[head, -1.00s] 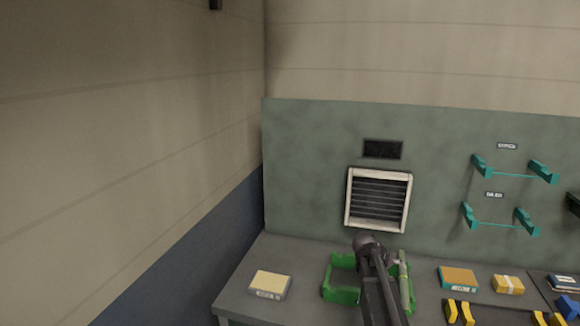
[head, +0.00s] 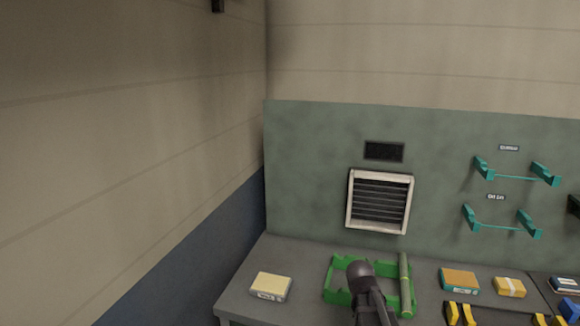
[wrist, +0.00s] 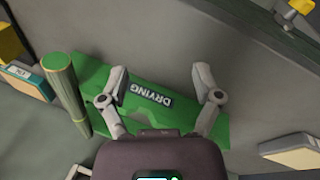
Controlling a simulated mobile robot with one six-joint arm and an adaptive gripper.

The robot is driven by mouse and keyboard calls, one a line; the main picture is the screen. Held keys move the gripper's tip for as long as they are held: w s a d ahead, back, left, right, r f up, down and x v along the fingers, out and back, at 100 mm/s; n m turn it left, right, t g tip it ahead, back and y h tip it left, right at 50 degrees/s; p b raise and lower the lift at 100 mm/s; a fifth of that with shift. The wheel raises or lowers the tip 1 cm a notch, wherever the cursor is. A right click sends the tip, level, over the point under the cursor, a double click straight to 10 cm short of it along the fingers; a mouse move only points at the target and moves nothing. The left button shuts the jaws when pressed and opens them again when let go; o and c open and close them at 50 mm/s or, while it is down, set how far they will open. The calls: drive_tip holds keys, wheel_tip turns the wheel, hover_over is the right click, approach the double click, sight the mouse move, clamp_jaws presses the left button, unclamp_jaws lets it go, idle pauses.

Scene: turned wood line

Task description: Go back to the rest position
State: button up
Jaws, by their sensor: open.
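My gripper (wrist: 162,84) is open and empty in the wrist view, its two fingers spread above a green holder labelled DRYING (wrist: 148,97). In the head view my arm stands in front of the green holder (head: 338,296) on the bench and covers part of it; the fingers do not show there. A green cylindrical piece (wrist: 66,88) lies along one side of the holder, outside my fingers. It also shows in the head view (head: 405,283) at the holder's right side.
A cream box (head: 271,286) lies on the bench left of the holder. An orange-topped box (head: 459,279), a yellow box (head: 510,286) and yellow-and-black cradles (head: 461,313) are to the right. Teal brackets (head: 503,222) and a vent (head: 380,201) are on the panel behind.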

drive_tip(key=s+a+f+y+b, duration=0.1)
drive_tip(key=s+a+f, duration=0.1)
drive_tip(key=s, duration=0.3)
drive_tip(key=s+a+f+m+y+b, duration=0.1)
drive_tip(key=s+a+y, duration=0.1)
drive_tip(key=s+a, duration=0.2)
drive_tip(key=shift+s+f+g, duration=0.3)
drive_tip(key=shift+s+f, duration=0.05)
drive_tip(key=shift+s, duration=0.45)
idle(1.6)
